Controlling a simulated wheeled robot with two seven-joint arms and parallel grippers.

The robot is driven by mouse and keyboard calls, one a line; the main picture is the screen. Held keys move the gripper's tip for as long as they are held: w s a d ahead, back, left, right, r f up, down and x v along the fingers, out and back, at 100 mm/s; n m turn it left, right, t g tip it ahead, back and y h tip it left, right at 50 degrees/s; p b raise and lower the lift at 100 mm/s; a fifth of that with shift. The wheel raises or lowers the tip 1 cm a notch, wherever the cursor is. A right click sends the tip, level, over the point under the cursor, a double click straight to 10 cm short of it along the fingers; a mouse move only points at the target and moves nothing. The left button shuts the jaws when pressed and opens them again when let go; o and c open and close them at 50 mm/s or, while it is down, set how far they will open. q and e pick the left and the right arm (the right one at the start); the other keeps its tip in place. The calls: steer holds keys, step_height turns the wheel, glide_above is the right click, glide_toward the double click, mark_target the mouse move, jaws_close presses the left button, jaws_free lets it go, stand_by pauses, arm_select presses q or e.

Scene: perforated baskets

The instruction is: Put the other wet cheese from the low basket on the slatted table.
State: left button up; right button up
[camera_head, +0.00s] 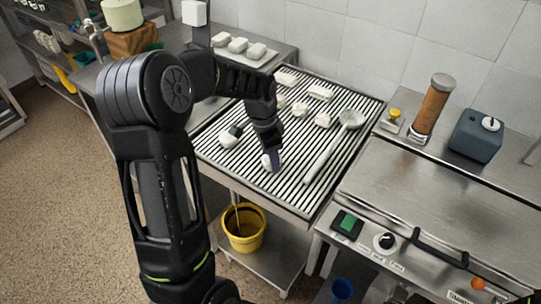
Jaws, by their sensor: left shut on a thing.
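My left gripper (273,160) points down over the near part of the slatted table (255,190). It is shut on a small white cheese (266,164), partly hidden by the fingers. The cheese is at the slats; I cannot tell whether it touches them. Several other white pieces lie on the slats, among them one at the left (227,140) with a dark thing against it, and one near the ladle (323,120). I cannot make out the low basket in this view. My right gripper is not in view.
A long ladle (326,152) lies across the slats to the right of my gripper. A yellow bucket (244,240) stands on the shelf below. A steel machine (440,190) is at the right.

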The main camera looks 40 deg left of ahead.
mark_target(266, 160)
arm_select(q)
steer(key=o, duration=1.4)
step_height(266, 160, up, 12)
steer(key=s, duration=0.1)
steer(key=shift+a+b, duration=0.35)
steer(key=shift+a, duration=0.05)
steer(key=shift+s, duration=0.1)
